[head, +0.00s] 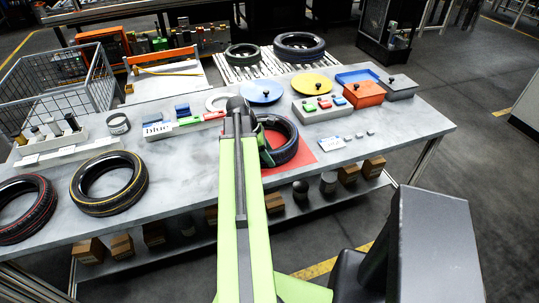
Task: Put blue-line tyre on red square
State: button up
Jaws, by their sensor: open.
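A dark tyre (290,150) with a faint bluish tint lies on the red square (305,158) near the middle of the table. Its left side is hidden behind my arm, and its line is hard to make out. My gripper (265,148) is open at the left side of this tyre, partly hidden by the arm. I cannot tell whether it touches the tyre. Another dark tyre (300,38), with a bluish-purple tint, lies on the roller conveyor (268,67) behind the table.
A red-line tyre (50,205) and a yellow-line tyre (138,186) lie at the table's left. A greenish-line tyre (230,53) is on the conveyor. Coloured discs, a button box (322,109) and an orange box (363,94) stand behind the red square. The front right tabletop (405,130) is clear.

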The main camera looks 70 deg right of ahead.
jog(key=p+v, duration=0.9)
jog(key=v, duration=0.2)
jog(key=shift+s+r, duration=0.15)
jog(key=shift+w+r+p, duration=0.25)
jog(key=shift+p, duration=0.25)
jog(key=shift+f, duration=0.1)
jog(key=shift+a, duration=0.1)
jog(key=w+a+f+m+t, duration=0.2)
jog(key=w+a+t, duration=0.1)
jog(key=w+a, duration=2.2)
jog(key=w+a+m+y, duration=0.1)
jog(key=w+a, duration=0.2)
jog(key=a, duration=1.2)
jog(key=w+a+m+t+y, duration=0.1)
jog(key=w+a+m, duration=0.1)
jog(key=a, duration=1.3)
jog(key=shift+w, duration=0.7)
